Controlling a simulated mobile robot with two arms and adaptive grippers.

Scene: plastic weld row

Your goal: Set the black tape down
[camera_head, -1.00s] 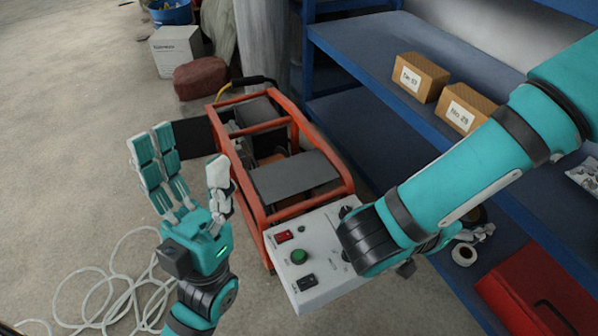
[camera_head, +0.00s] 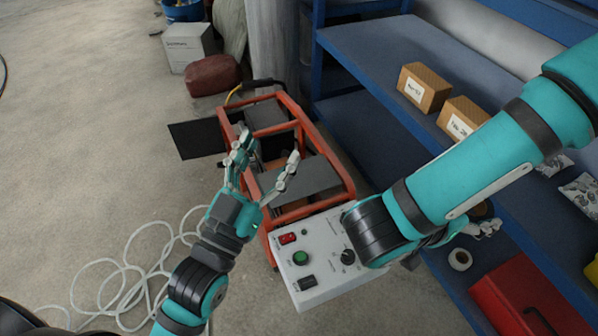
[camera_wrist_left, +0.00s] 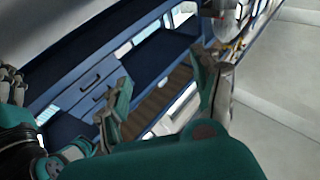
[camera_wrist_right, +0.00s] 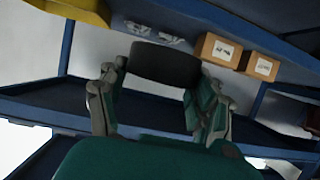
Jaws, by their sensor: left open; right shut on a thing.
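The black tape (camera_wrist_right: 165,63) shows in the right wrist view as a wide dark roll between the two fingers of my right gripper (camera_wrist_right: 158,82), which is shut on it. In the head view my right gripper (camera_head: 484,228) is mostly hidden behind its own arm, over the lower blue shelf, and the tape is hard to make out there. I cannot tell whether the tape touches the shelf. My left gripper (camera_head: 267,152) is open and empty in front of the orange-framed machine; its spread fingers also show in the left wrist view (camera_wrist_left: 165,90).
Two cardboard boxes (camera_head: 424,87) (camera_head: 462,120) stand on the upper blue shelf (camera_head: 385,45). A white roll (camera_head: 460,259) and a red case (camera_head: 520,300) are on the lower shelf. The orange machine (camera_head: 270,130) stands left of the rack; a white hose (camera_head: 120,275) lies on the floor.

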